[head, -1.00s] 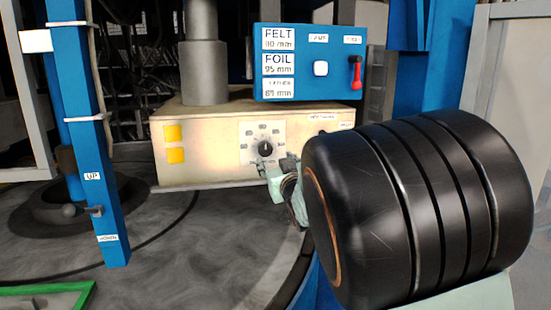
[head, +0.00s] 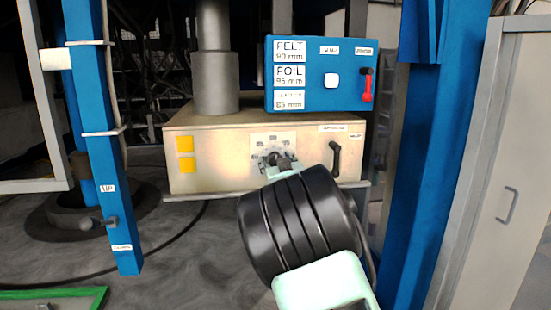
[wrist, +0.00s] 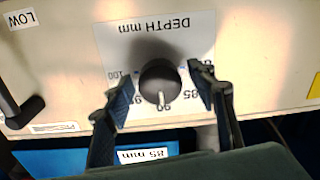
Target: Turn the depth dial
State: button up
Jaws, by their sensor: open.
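The depth dial (wrist: 160,78) is a dark round knob with a white pointer mark, on a white scale plate (wrist: 187,35) lettered "DEPTH mm". The wrist view shows it upside down, with the pointer near the 90 mark. My gripper (wrist: 160,88) is open, with one finger on each side of the knob. A gap shows between knob and fingers; I cannot tell whether either touches. In the head view my gripper (head: 283,164) is in front of the dial (head: 272,157) and hides part of it and the lower scale.
The dial is on a cream box (head: 217,150) with two yellow squares and a black handle (head: 335,158) to the right. A blue post (head: 95,130) stands left.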

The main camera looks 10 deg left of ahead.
jog(key=shift+w+a, duration=0.1)
jog(key=shift+w, duration=0.2)
jog(key=c, duration=1.2)
